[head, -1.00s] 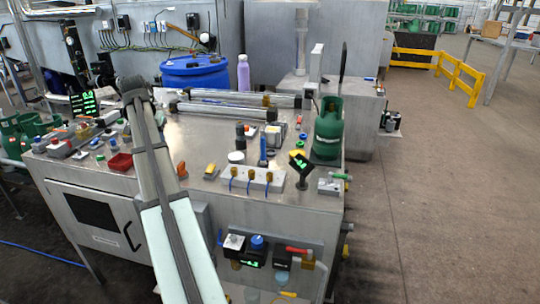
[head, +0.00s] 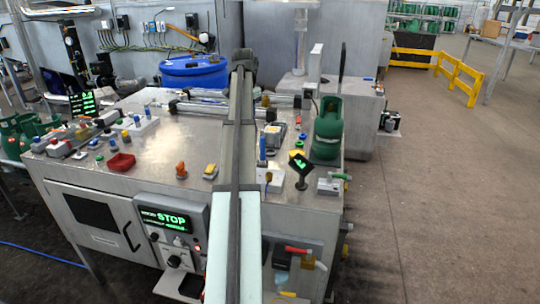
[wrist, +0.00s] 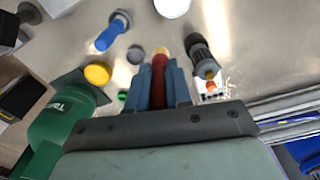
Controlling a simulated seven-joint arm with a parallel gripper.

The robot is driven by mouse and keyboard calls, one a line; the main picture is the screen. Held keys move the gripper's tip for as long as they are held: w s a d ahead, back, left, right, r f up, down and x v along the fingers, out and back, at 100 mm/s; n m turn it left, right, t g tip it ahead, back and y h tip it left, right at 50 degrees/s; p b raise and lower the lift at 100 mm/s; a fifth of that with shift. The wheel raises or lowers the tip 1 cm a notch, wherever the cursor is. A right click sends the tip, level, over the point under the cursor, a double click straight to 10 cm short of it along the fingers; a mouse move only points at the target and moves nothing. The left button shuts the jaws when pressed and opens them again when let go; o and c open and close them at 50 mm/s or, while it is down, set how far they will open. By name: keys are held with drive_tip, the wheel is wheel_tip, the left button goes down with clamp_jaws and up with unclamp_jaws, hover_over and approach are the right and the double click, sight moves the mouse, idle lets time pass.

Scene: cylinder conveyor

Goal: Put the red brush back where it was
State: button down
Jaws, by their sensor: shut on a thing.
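My gripper (wrist: 155,88) is seen in the wrist view, its blue-grey fingers closed around the red brush (wrist: 158,68). A tan tip of the brush sticks out beyond the fingers, and its other end is hidden by the gripper body. In the head view my arm reaches over the steel bench (head: 145,178) toward its back edge. The gripper and brush are hidden behind the arm there. I cannot tell how high the brush is above the bench.
A green gas cylinder (head: 327,130) stands at the bench's right side; it also shows in the wrist view (wrist: 62,125). In the wrist view, a dark orange-tipped fitting (wrist: 202,62) is right of the brush, and a yellow knob (wrist: 98,74) is left. A blue drum (head: 190,72) stands behind the bench.

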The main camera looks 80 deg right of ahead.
drive_tip(key=s+d+m, duration=0.1)
drive_tip(key=s+d, duration=0.2)
drive_tip(key=s, duration=0.4)
drive_tip(key=shift+s+a+f, duration=0.1)
drive_tip(key=shift+a+f, duration=0.05)
drive_tip(key=shift+f, duration=4.4)
drive_tip(key=shift+y, duration=0.3)
drive_tip(key=c, duration=1)
unclamp_jaws()
drive_tip(key=shift+f, duration=0.15)
drive_tip(key=shift+c, duration=0.2)
wheel_tip(320, 180, up, 12)
